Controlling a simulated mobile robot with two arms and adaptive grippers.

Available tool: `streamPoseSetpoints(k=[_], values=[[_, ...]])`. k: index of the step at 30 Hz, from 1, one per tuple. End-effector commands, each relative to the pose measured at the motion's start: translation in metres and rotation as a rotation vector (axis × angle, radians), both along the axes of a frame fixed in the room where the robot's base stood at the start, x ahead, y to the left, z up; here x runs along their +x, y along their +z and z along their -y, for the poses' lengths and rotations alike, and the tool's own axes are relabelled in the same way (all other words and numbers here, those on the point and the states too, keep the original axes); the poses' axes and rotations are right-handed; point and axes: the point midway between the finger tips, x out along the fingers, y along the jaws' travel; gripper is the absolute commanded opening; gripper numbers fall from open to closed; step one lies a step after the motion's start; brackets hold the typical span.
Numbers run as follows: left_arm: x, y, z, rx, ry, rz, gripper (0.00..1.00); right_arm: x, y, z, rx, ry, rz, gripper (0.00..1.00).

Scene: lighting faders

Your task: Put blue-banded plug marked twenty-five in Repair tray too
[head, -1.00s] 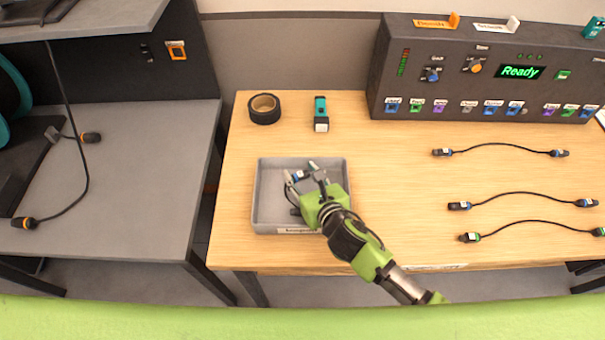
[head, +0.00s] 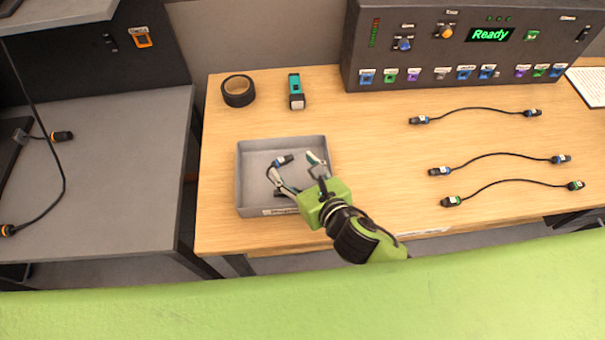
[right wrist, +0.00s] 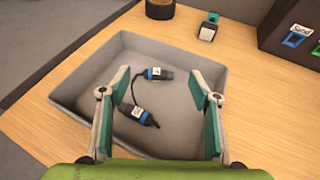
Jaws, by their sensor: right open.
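A grey tray (head: 241,180) with a front label too small to read sits at the left of the wooden table. A short black cable with two blue-banded plugs lies inside it; one plug (head: 284,160) shows in the head view, and the nearer plug (right wrist: 137,113) shows in the right wrist view. Their white tags are not legible. My right gripper (head: 290,165) is open above the tray, its fingers apart on either side of the cable and holding nothing. Two blue-banded cables (head: 488,155) (head: 475,109) lie on the table at right. My left gripper is out of view.
A green-banded cable (head: 510,182) lies nearest the front at right. Black tape (head: 238,91) and a teal-black device (head: 296,91) stand behind the tray. A dark console (head: 440,60) reading "Ready" fills the back. A grey bench (head: 120,180) is at left.

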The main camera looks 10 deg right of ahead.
Motion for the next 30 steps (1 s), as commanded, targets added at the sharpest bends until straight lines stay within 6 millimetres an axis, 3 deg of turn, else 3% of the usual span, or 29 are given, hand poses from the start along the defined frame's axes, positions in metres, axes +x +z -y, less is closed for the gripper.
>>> streamPoseSetpoints(k=[3, 9, 30], values=[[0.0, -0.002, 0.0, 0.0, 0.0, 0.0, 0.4, -0.019, 0.008, 0.008, 0.0, 0.002, 0.0, 0.57], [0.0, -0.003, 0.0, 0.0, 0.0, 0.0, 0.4, -0.033, 0.016, 0.013, 0.002, 0.001, 0.002, 0.57], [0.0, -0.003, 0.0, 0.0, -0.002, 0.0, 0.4, -0.034, 0.018, 0.014, 0.003, 0.001, 0.003, 0.57]])
